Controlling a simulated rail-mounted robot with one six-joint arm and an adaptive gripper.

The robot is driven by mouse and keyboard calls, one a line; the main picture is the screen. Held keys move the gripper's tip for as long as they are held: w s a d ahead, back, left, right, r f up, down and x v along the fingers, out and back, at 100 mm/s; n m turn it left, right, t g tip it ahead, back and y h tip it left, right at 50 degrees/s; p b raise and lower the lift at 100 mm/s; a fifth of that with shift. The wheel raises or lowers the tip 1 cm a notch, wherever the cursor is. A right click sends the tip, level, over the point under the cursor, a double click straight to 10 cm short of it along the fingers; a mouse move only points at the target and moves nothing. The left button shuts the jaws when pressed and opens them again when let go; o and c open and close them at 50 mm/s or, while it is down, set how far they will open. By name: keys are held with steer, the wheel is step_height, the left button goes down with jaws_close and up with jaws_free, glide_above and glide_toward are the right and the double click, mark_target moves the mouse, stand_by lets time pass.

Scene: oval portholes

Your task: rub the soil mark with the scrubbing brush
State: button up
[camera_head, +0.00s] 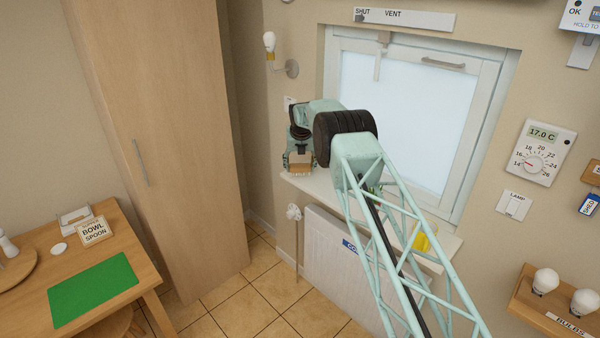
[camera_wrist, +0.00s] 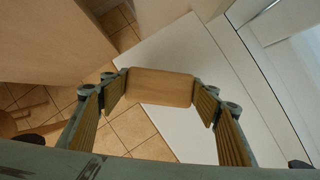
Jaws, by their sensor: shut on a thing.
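My gripper (camera_head: 299,150) is at the left end of the white window sill (camera_head: 318,190). In the wrist view its two padded fingers (camera_wrist: 160,84) are closed on the ends of a light wooden block, the scrubbing brush (camera_wrist: 160,90). The brush also shows in the head view (camera_head: 300,165), just below the fingers. Its bristles are hidden in the wrist view. It is over or close to the sill, and I cannot tell whether it touches. I see no soil mark in either view.
The window (camera_head: 400,110) is behind my arm. A wall lamp (camera_head: 270,45) is above and left of the gripper. A yellow object (camera_head: 421,241) stands on the sill to the right. A tall wooden cabinet (camera_head: 160,120) and a table with a green mat (camera_head: 92,290) are at left.

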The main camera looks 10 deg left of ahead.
steer(key=shift+s+r, duration=0.15)
steer(key=shift+r, duration=0.45)
steer(key=shift+r+p, duration=0.8)
steer(key=shift+r, duration=1.55)
